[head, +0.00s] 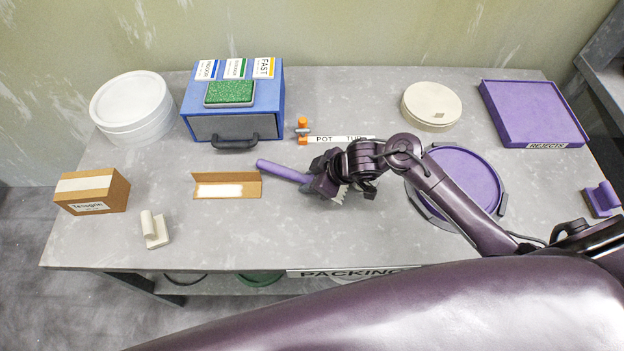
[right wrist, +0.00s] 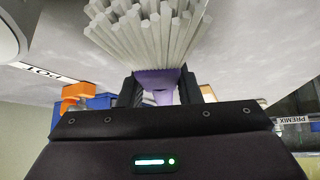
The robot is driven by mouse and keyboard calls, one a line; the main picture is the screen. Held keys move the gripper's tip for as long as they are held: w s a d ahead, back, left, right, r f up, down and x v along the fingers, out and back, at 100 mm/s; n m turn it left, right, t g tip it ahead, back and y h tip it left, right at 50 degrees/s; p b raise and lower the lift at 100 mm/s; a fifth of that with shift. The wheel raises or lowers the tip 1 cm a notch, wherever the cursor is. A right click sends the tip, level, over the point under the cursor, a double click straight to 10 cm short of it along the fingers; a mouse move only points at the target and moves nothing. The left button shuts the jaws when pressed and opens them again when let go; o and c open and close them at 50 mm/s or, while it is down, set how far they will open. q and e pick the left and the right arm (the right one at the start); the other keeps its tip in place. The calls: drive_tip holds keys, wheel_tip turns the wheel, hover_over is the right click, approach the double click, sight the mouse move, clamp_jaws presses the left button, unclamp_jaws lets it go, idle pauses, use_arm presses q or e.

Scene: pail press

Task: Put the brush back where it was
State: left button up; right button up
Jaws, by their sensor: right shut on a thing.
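The brush has a purple handle (head: 283,171) that points left and pale bristles (head: 341,194) on the right side of my gripper. My right gripper (head: 324,182) is shut on the brush near the base of its bristles, over the middle of the grey table. In the right wrist view the pale bristles (right wrist: 150,30) fan out beyond the fingers, with the purple base (right wrist: 158,82) between them. I cannot tell how high the brush is above the table. My left gripper is not in view.
An orange clamp-like piece (head: 303,138) and the "POT TUB" strip (head: 345,139) lie behind the brush. An open cardboard piece (head: 226,190) lies left of its handle. A blue box (head: 213,127), a purple round lid (head: 462,176) and a purple "REJECTS" tray (head: 535,108) stand around.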

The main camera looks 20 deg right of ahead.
drive_tip(key=shift+s+f, duration=0.6)
drive_tip(key=shift+f, duration=0.3)
drive_tip(key=o, duration=0.8)
drive_tip(key=shift+o, duration=1.4)
drive_tip(key=shift+w+d+f, duration=0.1)
drive_tip(key=shift+d+r, duration=0.15)
drive_tip(key=shift+r, duration=0.2)
drive_tip(key=v, duration=0.2)
drive_tip(key=w+v, duration=0.1)
drive_tip(key=v, duration=0.5)
drive_tip(key=shift+w+r, duration=0.15)
drive_tip(key=shift+r, duration=0.2)
drive_tip(key=shift+w+r, duration=0.1)
drive_tip(key=shift+r, duration=0.05)
